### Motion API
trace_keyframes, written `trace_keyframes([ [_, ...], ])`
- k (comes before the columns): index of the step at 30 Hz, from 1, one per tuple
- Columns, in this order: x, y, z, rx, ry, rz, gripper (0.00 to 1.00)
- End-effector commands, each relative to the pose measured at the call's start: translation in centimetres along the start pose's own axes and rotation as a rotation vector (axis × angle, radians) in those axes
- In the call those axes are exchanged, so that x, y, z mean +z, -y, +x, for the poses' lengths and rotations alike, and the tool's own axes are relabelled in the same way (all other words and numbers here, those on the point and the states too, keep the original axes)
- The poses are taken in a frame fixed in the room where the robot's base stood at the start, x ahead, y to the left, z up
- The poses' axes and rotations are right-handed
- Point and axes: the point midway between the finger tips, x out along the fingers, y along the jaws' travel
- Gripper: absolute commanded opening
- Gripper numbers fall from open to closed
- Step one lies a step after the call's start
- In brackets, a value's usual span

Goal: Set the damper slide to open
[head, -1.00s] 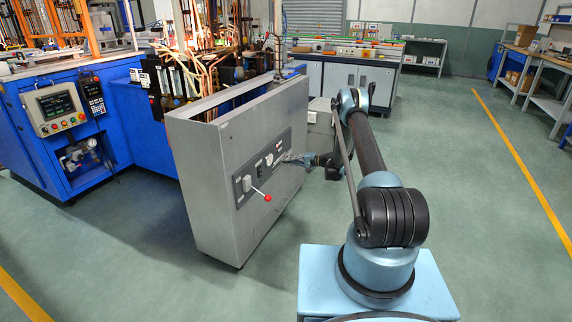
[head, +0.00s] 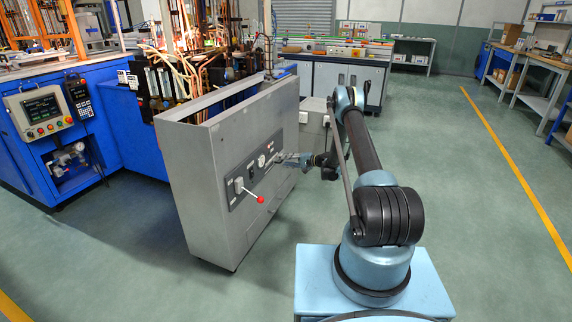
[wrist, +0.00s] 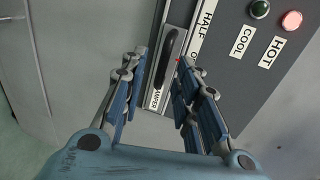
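The damper slide is on the dark panel of the grey cabinet (head: 208,190). In the wrist view, its black handle (wrist: 167,58) stands on a pale plate, with a partly covered DAMPER label (wrist: 155,98) at its lower end. A HALF label (wrist: 207,14) lies beside the upper part, and another label beginning with O is mostly hidden by a finger. My gripper (wrist: 160,66) is open, with its fingertips on either side of the handle in the picture. I cannot tell whether they touch it. The head view shows my gripper (head: 285,160) close to the panel.
A green lamp (wrist: 260,9) marked COOL and a lit red lamp (wrist: 292,20) marked HOT are on the same panel. A red-knobbed lever (head: 260,199) sticks out further left. A blue machine (head: 120,110) stands behind the cabinet.

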Motion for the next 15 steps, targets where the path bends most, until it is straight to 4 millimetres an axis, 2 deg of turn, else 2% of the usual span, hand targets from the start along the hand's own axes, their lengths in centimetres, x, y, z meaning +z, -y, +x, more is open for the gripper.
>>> trace_keyframes([
  [9,-0.1,-0.1,-6.1,0.001,-0.004,0.001,0.29],
  [15,-0.2,-0.1,-9.0,0.001,-0.003,0.0,0.29],
])
